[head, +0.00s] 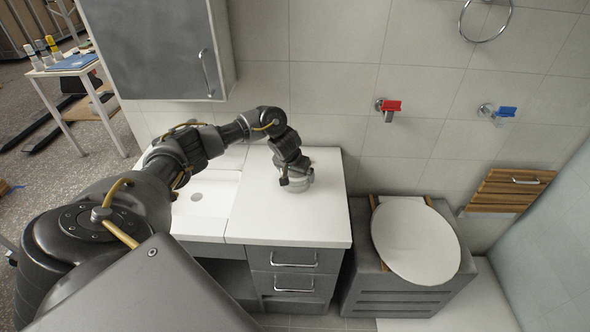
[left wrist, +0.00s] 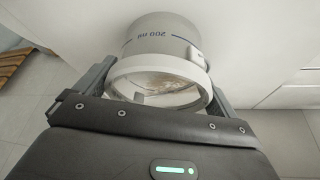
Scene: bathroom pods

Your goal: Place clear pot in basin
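The clear pot (head: 300,183) stands on the white counter, to the right of the basin. In the left wrist view the pot (left wrist: 165,50) shows a pale round rim, a see-through inside and a blue line with "200 ml" on its side. My left gripper (head: 297,178) is at the pot, with one finger on each side of it in the left wrist view (left wrist: 158,88). Whether the fingers press on the pot cannot be told. The white basin (head: 213,209) with its round drain is left of the pot, partly hidden by my left arm. My right gripper is not in view.
A grey wall cabinet (head: 165,45) hangs above the basin. The counter (head: 285,225) is bare around the pot, with drawers below. A round white lid (head: 415,240) lies on a grey box to the right. Red (head: 391,106) and blue (head: 505,112) taps are on the wall.

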